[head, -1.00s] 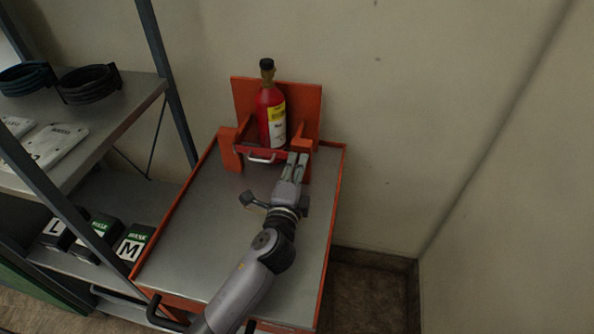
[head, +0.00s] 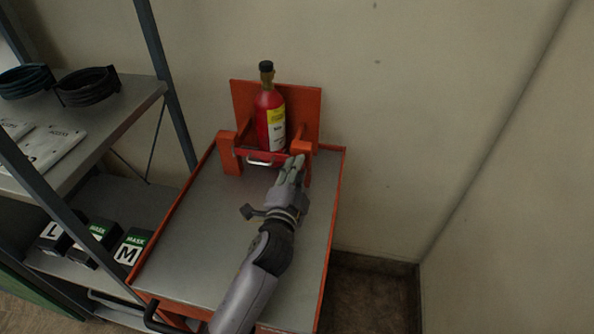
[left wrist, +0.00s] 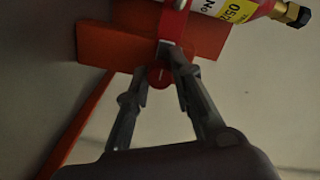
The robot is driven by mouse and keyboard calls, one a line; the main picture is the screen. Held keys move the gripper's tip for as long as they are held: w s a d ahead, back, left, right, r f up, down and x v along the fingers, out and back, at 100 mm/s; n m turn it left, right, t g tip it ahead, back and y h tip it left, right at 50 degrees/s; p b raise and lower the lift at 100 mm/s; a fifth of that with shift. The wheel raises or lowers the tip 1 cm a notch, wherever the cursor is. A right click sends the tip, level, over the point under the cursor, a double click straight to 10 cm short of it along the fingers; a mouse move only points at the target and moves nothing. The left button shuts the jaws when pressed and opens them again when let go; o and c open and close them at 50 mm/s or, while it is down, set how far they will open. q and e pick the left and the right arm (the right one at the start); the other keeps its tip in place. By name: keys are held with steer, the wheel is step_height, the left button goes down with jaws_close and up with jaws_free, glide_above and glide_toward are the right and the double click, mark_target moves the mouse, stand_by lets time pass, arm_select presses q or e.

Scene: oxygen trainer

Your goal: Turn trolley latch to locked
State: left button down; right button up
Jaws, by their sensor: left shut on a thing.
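The orange trolley (head: 190,225) has a bottle cradle at its back, with a red bar (head: 285,159) across the front and a silver handle on it. A red cylinder with a yellow and white label (head: 270,122) stands upright behind the bar. My left gripper (head: 295,165) is at the right end of the bar, by the right orange post, and hides the latch in the head view. In the left wrist view a small red latch piece (left wrist: 158,78) with a pale mark shows between the fingers, and the gripper is shut on it. My right gripper is not in view.
A grey shelf rack (head: 130,95) stands at left, with coiled dark hoses (head: 88,85), white packets and mask boxes (head: 132,246). A wall is close behind and to the right. The trolley's top is otherwise clear.

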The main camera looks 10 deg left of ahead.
arm_select(q)
steer(key=shift+a, duration=0.1)
steer(key=c, duration=1.4)
jaws_free()
steer(key=s, duration=1.2)
steer(key=shift+r, duration=0.2)
steer(key=shift+r, duration=0.1)
